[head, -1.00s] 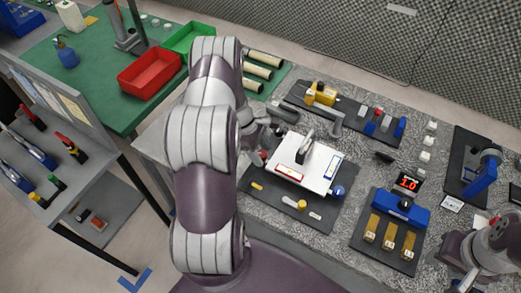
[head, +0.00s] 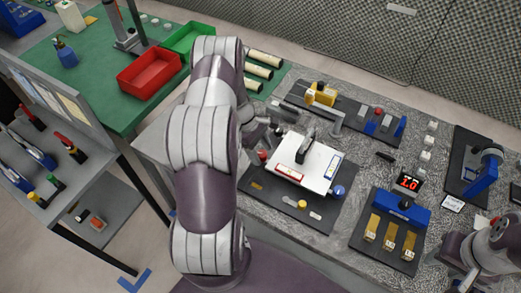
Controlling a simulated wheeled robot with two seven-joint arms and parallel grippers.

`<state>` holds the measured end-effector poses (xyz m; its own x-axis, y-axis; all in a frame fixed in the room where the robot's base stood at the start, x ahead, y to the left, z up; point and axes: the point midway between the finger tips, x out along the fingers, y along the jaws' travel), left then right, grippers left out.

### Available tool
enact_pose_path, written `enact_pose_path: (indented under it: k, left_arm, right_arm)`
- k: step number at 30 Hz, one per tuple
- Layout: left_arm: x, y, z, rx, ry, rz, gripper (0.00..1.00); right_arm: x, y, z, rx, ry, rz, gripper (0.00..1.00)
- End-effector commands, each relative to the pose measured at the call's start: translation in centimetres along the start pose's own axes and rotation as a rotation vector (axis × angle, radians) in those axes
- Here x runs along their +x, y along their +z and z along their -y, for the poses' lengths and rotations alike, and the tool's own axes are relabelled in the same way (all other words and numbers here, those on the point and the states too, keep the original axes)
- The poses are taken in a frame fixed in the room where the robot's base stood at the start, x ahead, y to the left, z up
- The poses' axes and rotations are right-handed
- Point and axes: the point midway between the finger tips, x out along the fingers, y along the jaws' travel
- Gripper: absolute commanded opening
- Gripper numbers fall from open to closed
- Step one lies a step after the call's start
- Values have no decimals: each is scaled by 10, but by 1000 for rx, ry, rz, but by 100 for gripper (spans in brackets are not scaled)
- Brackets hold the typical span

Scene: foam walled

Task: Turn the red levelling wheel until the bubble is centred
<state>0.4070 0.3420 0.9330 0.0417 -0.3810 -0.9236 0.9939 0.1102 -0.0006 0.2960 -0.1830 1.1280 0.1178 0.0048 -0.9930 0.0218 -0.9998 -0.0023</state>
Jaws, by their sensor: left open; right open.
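A white levelling plate (head: 318,163) sits on a dark base board (head: 268,193), with a black handle-like part on top. The red levelling wheel (head: 263,155) is at the plate's left corner, partly covered by my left arm. A blue wheel (head: 338,191) is at the right corner and a yellow one (head: 302,203) at the front. A red-framed vial (head: 290,172) and a blue-framed vial (head: 333,166) lie on the plate; the bubbles are too small to read. My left gripper (head: 268,136) is open beside the red wheel, mostly hidden. My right gripper (head: 466,284) is open at the lower right, away from the plate.
A blue fixture (head: 402,210) with a small red display stands right of the plate. Behind the plate is a board with a yellow block (head: 322,95). Red (head: 150,74) and green bins stand on the green table. My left arm fills the middle left.

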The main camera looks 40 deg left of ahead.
Motion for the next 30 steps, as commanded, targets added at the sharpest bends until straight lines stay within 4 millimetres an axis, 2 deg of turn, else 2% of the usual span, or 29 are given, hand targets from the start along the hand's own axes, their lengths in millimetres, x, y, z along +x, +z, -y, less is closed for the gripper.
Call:
enact_pose_path:
  k: [5, 9, 13, 15, 19, 30]
  left_arm:
    - [-29, -2, -2, 1, 6, -4, 60]
    - [-68, -2, -2, 2, 7, -4, 60]
    - [-99, -2, -1, 1, 4, -4, 60]
    - [-118, 2, 0, 0, 0, 0, 60]
    - [-126, 1, 0, -1, 0, 0, 60]
    - [-125, 0, 0, 0, 0, 0, 60]
  right_arm:
    - [10, 1, 0, 0, 0, 0, 43]
    - [20, 2, 0, 0, 0, 0, 43]
    - [25, 3, 0, 0, 0, 0, 43]
    - [9, 1, 0, 0, 0, 1, 43]
    - [5, 0, 0, 0, 0, -1, 43]
    - [6, 1, 0, 0, 0, 0, 43]
